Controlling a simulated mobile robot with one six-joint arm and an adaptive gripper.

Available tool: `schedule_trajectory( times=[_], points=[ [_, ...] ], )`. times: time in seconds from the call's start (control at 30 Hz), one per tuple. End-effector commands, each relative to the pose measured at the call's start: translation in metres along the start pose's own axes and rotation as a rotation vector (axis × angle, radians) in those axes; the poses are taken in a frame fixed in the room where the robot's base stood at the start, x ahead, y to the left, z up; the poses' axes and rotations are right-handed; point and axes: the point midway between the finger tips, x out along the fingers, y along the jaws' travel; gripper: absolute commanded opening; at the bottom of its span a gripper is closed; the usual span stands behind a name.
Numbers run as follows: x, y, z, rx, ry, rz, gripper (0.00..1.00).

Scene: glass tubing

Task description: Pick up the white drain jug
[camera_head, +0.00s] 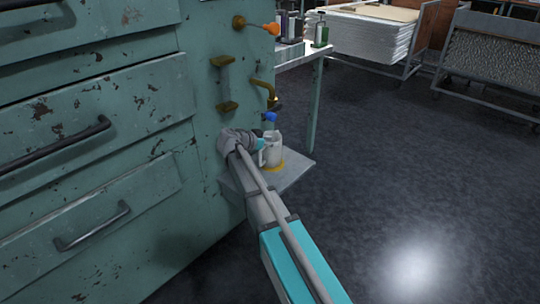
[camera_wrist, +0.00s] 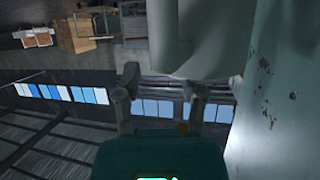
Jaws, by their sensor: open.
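The white drain jug (camera_head: 274,152) stands upright on a small grey shelf (camera_head: 292,168) at the side of the green cabinet, below a blue-handled tap (camera_head: 270,117). In the head view my gripper (camera_head: 259,146) is right beside the jug, at its left side, and my wrist partly hides the fingers. In the wrist view the pale jug (camera_wrist: 210,35) fills the top middle, just beyond the open fingers (camera_wrist: 183,82). The fingers are apart and hold nothing. Whether they touch the jug cannot be told.
The green cabinet (camera_head: 100,150) with drawer handles stands close on the left. A brass valve (camera_head: 263,88) and a bracket (camera_head: 224,84) stick out above the jug. A table (camera_head: 300,55) with bottles is behind. Open dark floor (camera_head: 420,170) lies to the right.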

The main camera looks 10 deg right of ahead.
Motion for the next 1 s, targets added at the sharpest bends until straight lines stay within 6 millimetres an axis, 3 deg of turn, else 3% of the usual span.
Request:
schedule_trajectory(
  times=[0.1,0.27,0.83,0.87,1.0],
  points=[
    [0.016,-0.001,0.002,0.0,0.0,0.0,0.52],
    [0.027,0.0,0.001,-0.001,0.0,0.001,0.52],
    [0.027,0.0,0.0,-0.001,0.0,-0.001,0.52],
    [0.027,0.0,0.0,-0.001,0.0,-0.001,0.5],
    [0.027,0.0,0.0,-0.001,0.0,-0.001,0.24]
  ],
)
